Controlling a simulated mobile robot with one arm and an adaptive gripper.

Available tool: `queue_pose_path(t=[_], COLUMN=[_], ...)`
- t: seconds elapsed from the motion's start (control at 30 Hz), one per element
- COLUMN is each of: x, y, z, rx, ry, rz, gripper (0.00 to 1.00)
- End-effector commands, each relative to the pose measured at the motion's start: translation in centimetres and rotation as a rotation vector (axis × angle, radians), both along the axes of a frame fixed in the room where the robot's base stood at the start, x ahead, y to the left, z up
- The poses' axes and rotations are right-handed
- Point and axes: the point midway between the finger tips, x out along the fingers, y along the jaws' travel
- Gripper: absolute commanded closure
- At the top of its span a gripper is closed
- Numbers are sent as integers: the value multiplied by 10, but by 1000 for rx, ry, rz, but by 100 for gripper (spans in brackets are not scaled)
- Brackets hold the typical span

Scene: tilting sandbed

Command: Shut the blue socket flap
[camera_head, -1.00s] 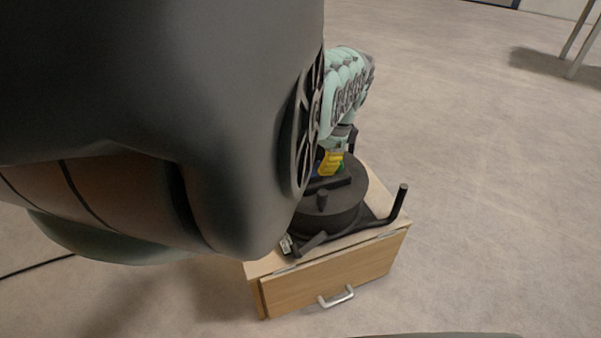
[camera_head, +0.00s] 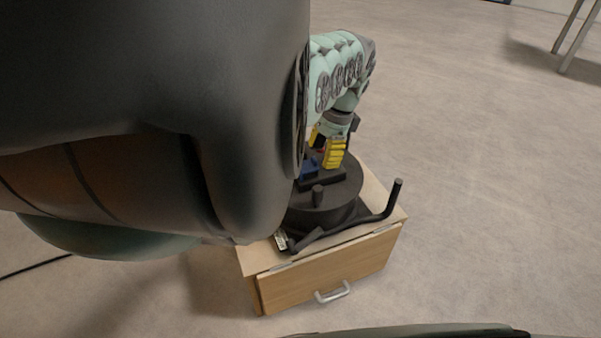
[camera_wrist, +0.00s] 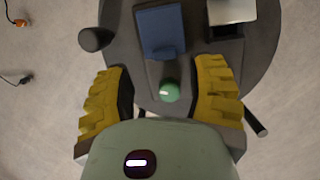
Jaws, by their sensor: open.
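The blue socket flap (camera_wrist: 162,30) shows in the wrist view as a flat blue plate standing ahead of my gripper, over the dark round sandbed. In the head view its blue part (camera_head: 310,164) is partly hidden by my arm. A green round knob (camera_wrist: 170,91) sits just below the flap in the wrist view, between my fingers. My gripper (camera_wrist: 162,70) is open, with yellow ribbed pads on both sides of the knob and nothing gripped. In the head view my gripper (camera_head: 327,149) is above the disc, pointing down. Whether a finger touches the flap cannot be told.
The black round turntable (camera_head: 330,205) stands on a wooden drawer cabinet (camera_head: 330,270). A bent black bar with an upright end (camera_head: 394,200) runs along its front right. A pale plate (camera_wrist: 232,10) stands right of the flap.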

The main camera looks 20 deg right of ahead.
Motion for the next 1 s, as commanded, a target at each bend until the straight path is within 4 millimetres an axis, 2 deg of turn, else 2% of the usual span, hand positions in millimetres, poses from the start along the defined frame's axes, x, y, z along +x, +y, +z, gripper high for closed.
queue_pose_path(t=[0.03, 0.2, 0.43, 0.6, 1.0], x=[8, 8, 6, 6, 5], y=[8, -4, -12, -15, -16], z=[7, 46, 80, 90, 91], rx=[0, -2, 2, 2, 2], ry=[-4, -8, -1, 0, 1], rz=[23, 22, 24, 25, 21], gripper=[45, 45, 45, 45, 45])
